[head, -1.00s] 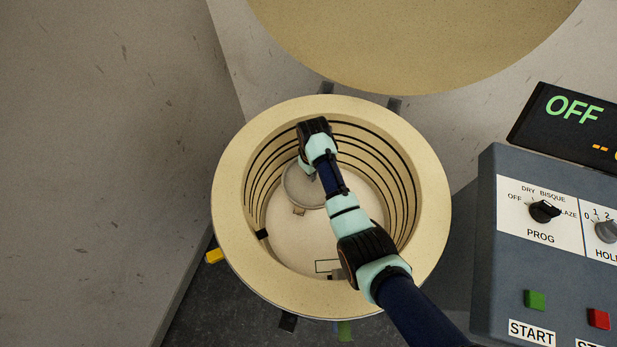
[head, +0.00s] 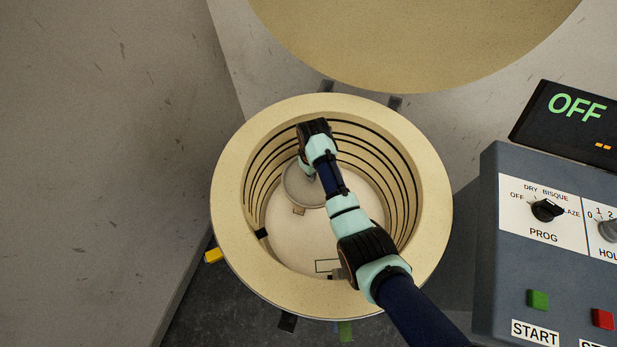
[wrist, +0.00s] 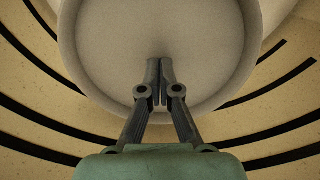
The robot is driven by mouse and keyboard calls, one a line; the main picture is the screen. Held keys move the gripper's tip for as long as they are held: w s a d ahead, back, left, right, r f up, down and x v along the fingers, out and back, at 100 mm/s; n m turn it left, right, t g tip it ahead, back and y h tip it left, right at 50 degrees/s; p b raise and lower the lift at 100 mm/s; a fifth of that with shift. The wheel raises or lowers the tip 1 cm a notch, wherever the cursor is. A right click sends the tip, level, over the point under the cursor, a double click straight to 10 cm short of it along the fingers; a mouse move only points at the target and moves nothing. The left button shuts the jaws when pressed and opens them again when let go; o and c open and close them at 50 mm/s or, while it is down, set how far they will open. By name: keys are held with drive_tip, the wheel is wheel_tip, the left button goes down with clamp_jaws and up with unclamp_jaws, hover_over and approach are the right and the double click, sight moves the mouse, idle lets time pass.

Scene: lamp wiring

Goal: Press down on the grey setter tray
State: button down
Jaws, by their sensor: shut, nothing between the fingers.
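The grey setter tray (head: 303,189) is a round disc low inside the kiln chamber, toward the back left of its floor. My arm reaches down into the chamber and hides part of the tray in the head view. In the wrist view the tray (wrist: 155,30) fills the upper middle, with its rounded rim curving below the fingertips. My gripper (wrist: 160,62) is shut and empty, its two fingertips side by side over the tray's face near the rim. I cannot tell whether the tips touch the tray.
The kiln's thick cream rim (head: 232,235) surrounds my arm, and dark coil grooves line its wall. A round tan lid (head: 420,40) stands behind it. A grey control box (head: 500,280) is at right, below a display (head: 575,120) reading OFF.

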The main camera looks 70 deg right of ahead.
drive_tip(key=shift+f+b, duration=0.4)
drive_tip(key=shift+f, duration=0.3)
drive_tip(key=shift+a+f, duration=0.1)
drive_tip(key=shift+f, duration=0.1)
idle(1.9)
wheel_tip(320, 180, up, 9)
drive_tip(key=p, duration=1)
drive_tip(key=shift+r, duration=0.2)
